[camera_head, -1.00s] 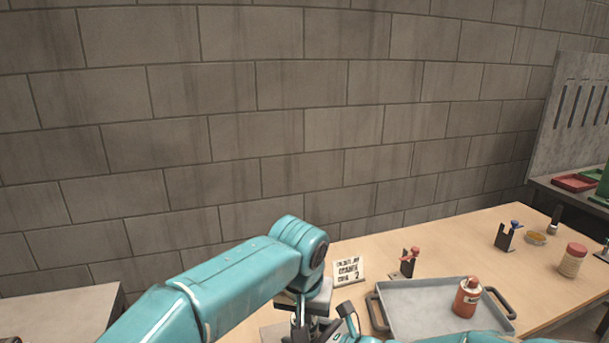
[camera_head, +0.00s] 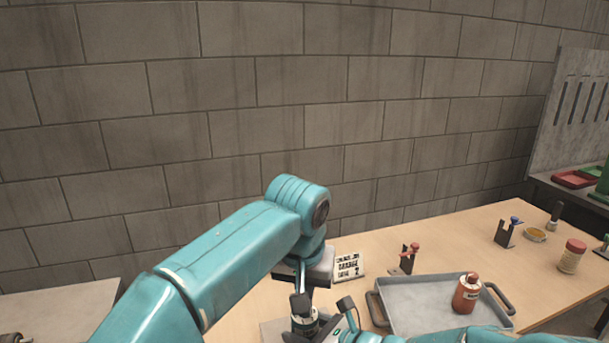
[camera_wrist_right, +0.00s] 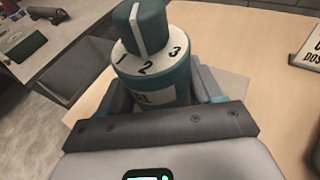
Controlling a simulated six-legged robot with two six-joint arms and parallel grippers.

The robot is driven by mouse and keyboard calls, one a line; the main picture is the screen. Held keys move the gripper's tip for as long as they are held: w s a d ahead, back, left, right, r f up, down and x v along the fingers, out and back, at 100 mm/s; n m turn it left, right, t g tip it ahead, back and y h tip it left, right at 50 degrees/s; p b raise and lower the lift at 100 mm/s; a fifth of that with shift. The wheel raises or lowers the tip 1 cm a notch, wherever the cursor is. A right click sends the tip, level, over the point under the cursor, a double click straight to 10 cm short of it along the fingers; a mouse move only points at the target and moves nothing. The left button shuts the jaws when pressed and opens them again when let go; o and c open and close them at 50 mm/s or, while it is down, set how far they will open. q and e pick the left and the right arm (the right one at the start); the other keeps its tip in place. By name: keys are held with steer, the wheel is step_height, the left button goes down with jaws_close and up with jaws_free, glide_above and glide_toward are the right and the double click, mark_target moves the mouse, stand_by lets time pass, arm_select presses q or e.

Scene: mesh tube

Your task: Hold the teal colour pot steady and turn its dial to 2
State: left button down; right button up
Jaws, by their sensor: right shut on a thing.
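The teal colour pot (camera_wrist_right: 158,82) stands upright in the right wrist view, with a white top marked 1, 2 and 3. Its dark teal dial (camera_wrist_right: 137,27) has a white line whose lower end comes down close to the 2. My right gripper (camera_wrist_right: 160,98) is shut on the pot body, one finger on each side. In the head view the pot (camera_head: 304,322) is small and partly hidden at the bottom. My left gripper (camera_head: 302,282) hangs just above the dial, seemingly apart from it; its fingers are too hidden to read.
A card (camera_head: 349,266) reading "ORANGE" and "2" stands behind the pot. Small stands (camera_head: 406,260), a dish (camera_head: 535,235) and a red-capped jar (camera_head: 571,257) are further right.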

steer(key=o, duration=1.2)
steer(key=shift+s+d, duration=0.1)
